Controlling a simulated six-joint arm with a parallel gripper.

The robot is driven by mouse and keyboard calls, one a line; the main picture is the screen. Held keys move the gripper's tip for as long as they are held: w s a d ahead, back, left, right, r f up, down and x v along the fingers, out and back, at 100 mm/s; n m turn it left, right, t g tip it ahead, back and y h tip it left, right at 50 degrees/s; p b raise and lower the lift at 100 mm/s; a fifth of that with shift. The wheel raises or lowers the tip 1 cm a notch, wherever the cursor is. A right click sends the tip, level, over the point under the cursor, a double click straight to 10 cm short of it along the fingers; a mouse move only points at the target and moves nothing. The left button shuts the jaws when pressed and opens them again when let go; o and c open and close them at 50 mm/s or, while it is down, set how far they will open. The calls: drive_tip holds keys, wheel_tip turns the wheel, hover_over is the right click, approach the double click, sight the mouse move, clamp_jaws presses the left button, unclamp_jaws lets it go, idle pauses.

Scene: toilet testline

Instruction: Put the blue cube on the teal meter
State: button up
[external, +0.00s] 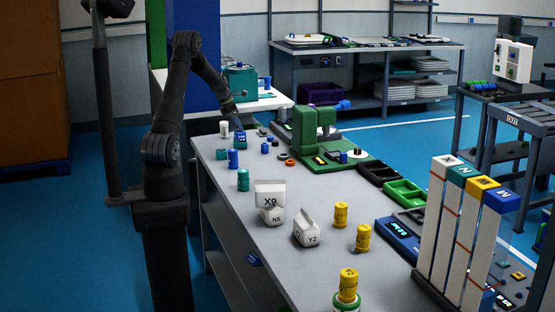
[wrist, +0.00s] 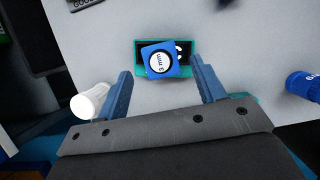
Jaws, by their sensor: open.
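The blue cube (wrist: 161,68), with a round white "5 mm" label, shows in the wrist view at upper centre. In the external view the blue cube (external: 240,136) is small at the far left end of the bench. My gripper (wrist: 161,67) is open, its fingers on either side of the cube with gaps. In the external view my gripper (external: 236,108) is above that spot.
Blue cylinders (external: 233,159) and white cartons (external: 270,193) stand nearer on the bench. A green machine (external: 305,130) stands to the right.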

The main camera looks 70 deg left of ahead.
drive_tip(key=v, duration=0.7)
drive_tip(key=shift+r, duration=0.25)
drive_tip(key=shift+s, duration=0.1)
drive_tip(key=x, duration=1.2)
drive_tip(key=shift+f, duration=0.2)
wheel_tip(320, 180, up, 3)
drive_tip(key=shift+s+f, duration=0.1)
drive_tip(key=shift+f, duration=0.1)
drive_tip(key=shift+r, duration=0.75)
